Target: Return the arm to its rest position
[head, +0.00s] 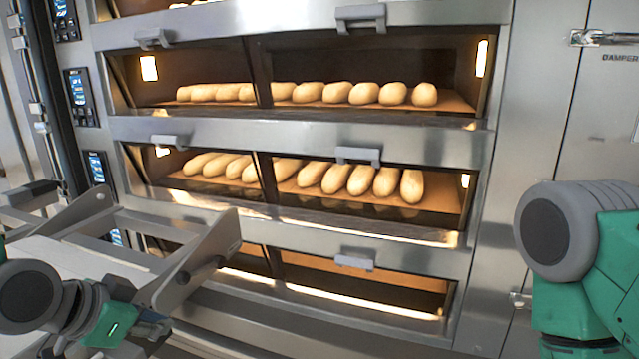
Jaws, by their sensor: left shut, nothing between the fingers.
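My left arm comes in at the lower left, with grey joints and a green part. My left gripper (148,330) is at its end, low in the picture, shut and empty. It is beside the metal frame in front of the ovens and apart from the bread. My right arm (590,265), green with a grey round joint, stands at the right edge. Its gripper is out of view.
A deck oven (300,230) fills the middle, with loaves (350,178) behind glass on two decks; the lowest visible deck looks empty. Door handles (355,262) stick out. A grey metal frame (205,255) stands at the left. A steel door (590,120) is at the right.

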